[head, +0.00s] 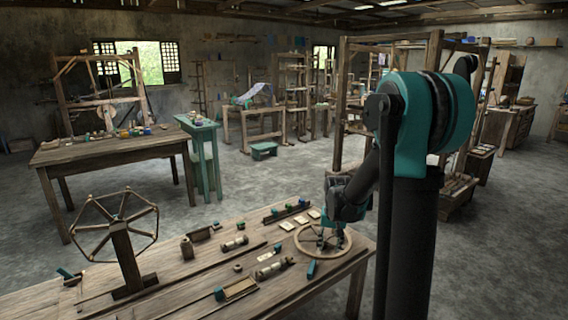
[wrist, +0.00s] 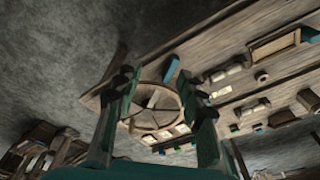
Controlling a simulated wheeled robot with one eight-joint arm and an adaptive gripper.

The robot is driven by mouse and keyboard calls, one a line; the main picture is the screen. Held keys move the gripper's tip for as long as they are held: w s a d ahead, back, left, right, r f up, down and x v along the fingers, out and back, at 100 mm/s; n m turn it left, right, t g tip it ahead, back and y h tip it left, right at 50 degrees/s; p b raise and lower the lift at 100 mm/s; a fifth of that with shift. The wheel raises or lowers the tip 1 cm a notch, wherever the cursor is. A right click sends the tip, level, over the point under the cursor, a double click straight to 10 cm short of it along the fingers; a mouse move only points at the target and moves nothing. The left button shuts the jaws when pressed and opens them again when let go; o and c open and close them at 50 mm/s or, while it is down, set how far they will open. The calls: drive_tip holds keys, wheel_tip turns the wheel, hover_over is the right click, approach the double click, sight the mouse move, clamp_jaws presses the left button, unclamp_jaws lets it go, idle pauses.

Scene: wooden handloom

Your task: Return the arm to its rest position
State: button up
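My arm rises at the right of the head view, and its gripper (head: 330,241) hangs pointing down over the right end of the wooden worktable (head: 190,285). It overlaps a round wooden hoop (head: 301,250) lying there. In the wrist view my gripper (wrist: 156,80) has its two fingers wide apart. The hoop (wrist: 150,130), with spokes or bars across it, shows beyond and between them. Nothing is held between the fingers. The exact height of the fingertips above the hoop is hard to tell.
A blue block (head: 311,269) lies close to the hoop. Spools (head: 275,268), pale cards (head: 287,226) and a small tray (head: 238,290) lie on the table. A spoked winder (head: 123,250) stands at left. A loom frame (head: 341,110) stands behind my arm. Floor between is open.

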drive_tip(key=s+d+n+t, duration=0.2)
drive_tip(key=s, duration=2.1)
drive_tip(key=shift+s+d+f, duration=0.15)
drive_tip(key=shift+d+f, duration=0.2)
drive_tip(key=shift+o, duration=0.2)
idle(1.1)
